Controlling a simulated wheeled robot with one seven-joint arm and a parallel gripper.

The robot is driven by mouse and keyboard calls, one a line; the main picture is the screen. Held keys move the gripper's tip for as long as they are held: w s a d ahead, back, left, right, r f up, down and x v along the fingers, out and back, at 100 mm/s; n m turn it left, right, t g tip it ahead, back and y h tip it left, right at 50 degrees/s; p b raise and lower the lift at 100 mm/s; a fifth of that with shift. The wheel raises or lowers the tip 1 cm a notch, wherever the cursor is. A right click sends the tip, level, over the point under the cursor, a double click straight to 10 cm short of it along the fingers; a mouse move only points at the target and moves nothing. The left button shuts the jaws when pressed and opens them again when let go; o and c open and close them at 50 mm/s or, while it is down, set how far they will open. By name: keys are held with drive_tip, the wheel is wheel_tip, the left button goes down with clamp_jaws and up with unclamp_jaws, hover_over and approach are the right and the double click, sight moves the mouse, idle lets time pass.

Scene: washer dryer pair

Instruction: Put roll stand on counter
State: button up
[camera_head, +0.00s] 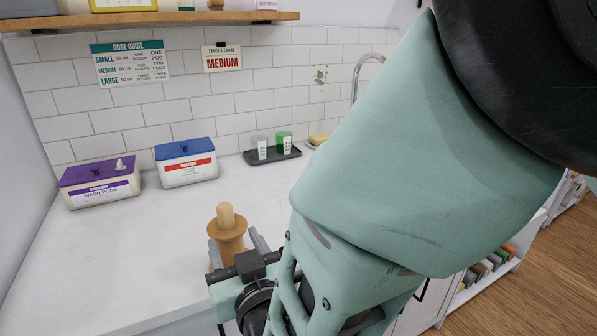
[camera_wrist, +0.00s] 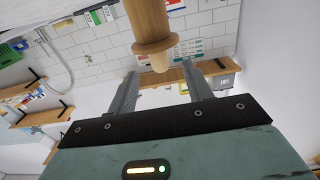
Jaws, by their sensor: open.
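The roll stand (camera_head: 226,232) is a light wooden piece with a rounded knob on top, a wider disc below it and a post. It is upright near the front of the white counter (camera_head: 140,245) in the head view. In the wrist view the roll stand (camera_wrist: 151,22) hangs in from the top edge, knob downward, as this view is upside down. My gripper (camera_head: 236,243) is open, its grey fingers apart on either side of the stand. The wrist view shows my gripper (camera_wrist: 160,72) with a gap between the fingers and the stand. The stand's foot is hidden; I cannot tell whether it touches the counter.
A purple-lidded tub (camera_head: 100,187) and a blue-lidded tub (camera_head: 186,165) stand at the back left. A dark tray (camera_head: 272,154) with two cups is by the tiled wall. A wooden shelf (camera_head: 150,19) runs above. The counter's left middle is clear.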

sight(227, 217)
drive_tip(key=x, duration=0.3)
drive_tip(key=shift+r+p+x, duration=0.25)
drive_tip(key=shift+p+x, duration=0.4)
drive_tip(key=shift+x, duration=0.65)
drive_tip(key=shift+r+p+x, duration=0.2)
drive_tip(key=shift+p+x, duration=0.45)
drive_tip(key=shift+x, duration=0.65)
drive_tip(key=shift+d, duration=0.1)
clamp_jaws()
